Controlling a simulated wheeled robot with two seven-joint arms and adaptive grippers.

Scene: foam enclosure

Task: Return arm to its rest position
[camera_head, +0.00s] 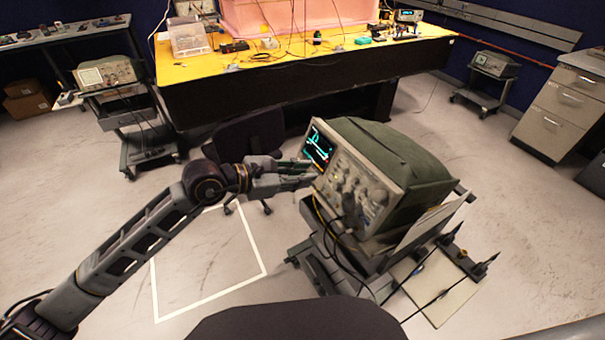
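My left arm reaches in from the lower left of the head view. Its gripper (308,174) is in front of the left side of a large oscilloscope (345,190), close to its lit screen (319,147). The fingers look spread apart with nothing held between them. I cannot tell whether the fingertips touch the oscilloscope's front. The oscilloscope has a green cover and sits tilted on a wheeled cart (325,262). My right gripper is not in view.
A yellow-topped bench (290,62) with electronics stands at the back. A dark chair (247,140) is behind my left gripper. Another instrument cart (150,143) stands at left, a drawer cabinet (565,110) at right. A white outline (208,302) marks open floor below my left arm.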

